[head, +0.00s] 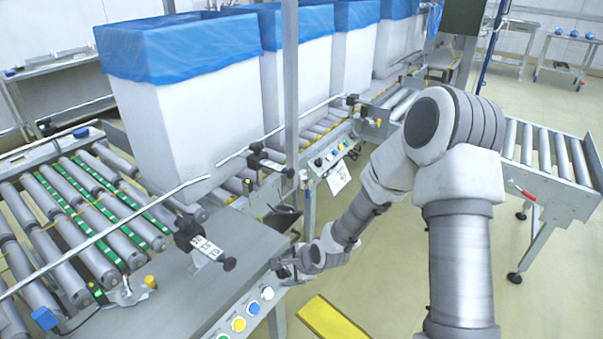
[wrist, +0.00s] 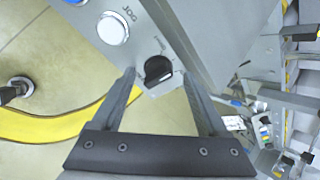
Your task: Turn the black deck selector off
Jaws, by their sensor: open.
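The black deck selector (wrist: 158,68) is a round dark knob with a light mark, on the grey control panel (wrist: 178,38) in the wrist view. My gripper (wrist: 159,80) is open, with one finger on each side of the knob in the picture. I cannot tell whether either finger touches it. Small lettering beside the knob is too blurred to read. In the head view my gripper (head: 284,266) is at the right end of the panel (head: 225,317), and the knob cannot be made out there.
A white button (wrist: 113,30) marked JOG is close to the knob. White (head: 267,293), blue (head: 253,307) and yellow (head: 239,324) buttons line the panel. A grey deck (head: 150,290) and a roller conveyor with a blue-lined box (head: 190,110) stand behind. Yellow floor marking (head: 335,320) lies below.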

